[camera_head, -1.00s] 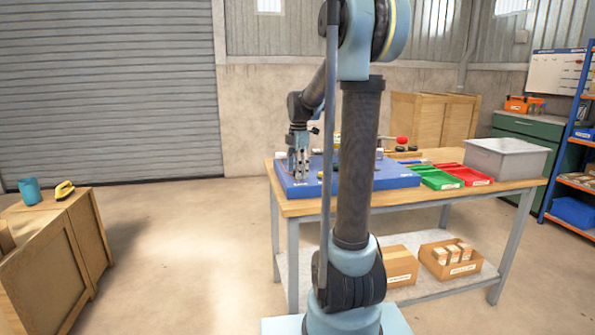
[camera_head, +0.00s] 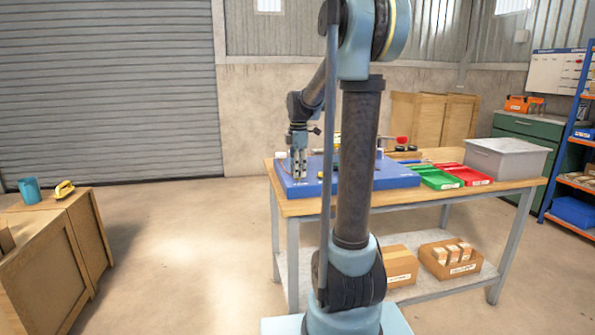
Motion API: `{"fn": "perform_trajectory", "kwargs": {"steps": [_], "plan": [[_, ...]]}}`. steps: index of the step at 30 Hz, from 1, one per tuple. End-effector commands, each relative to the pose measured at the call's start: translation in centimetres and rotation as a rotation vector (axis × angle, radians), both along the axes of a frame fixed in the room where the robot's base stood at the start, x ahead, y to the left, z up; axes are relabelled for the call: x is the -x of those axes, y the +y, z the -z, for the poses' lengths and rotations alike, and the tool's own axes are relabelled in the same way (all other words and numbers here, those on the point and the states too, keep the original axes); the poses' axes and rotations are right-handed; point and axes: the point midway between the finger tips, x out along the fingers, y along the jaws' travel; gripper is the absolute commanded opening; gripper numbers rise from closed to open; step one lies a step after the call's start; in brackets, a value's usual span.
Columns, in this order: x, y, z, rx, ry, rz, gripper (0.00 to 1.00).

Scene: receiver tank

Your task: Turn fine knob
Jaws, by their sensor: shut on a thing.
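My gripper (camera_head: 299,173) points down at the left part of a blue board (camera_head: 345,186) on the wooden workbench. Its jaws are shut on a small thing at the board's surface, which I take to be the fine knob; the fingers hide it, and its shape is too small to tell. A small white part (camera_head: 281,155) shows just left of the gripper. My arm and column stand in front of the middle of the board and hide part of it.
Green trays (camera_head: 440,181), red trays (camera_head: 471,180) and a grey bin (camera_head: 508,160) stand on the workbench (camera_head: 420,203) to the right. A red-topped part (camera_head: 402,140) rises behind the board. Cardboard boxes (camera_head: 397,265) sit on the lower shelf.

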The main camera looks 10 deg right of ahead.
Motion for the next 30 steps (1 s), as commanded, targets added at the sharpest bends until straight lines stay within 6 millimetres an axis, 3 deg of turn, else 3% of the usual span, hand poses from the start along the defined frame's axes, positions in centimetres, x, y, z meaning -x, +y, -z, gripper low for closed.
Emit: {"fn": "perform_trajectory", "kwargs": {"steps": [30], "plan": [[-0.21,0.09,-0.10,0.000,-0.005,0.949,0.08]]}}
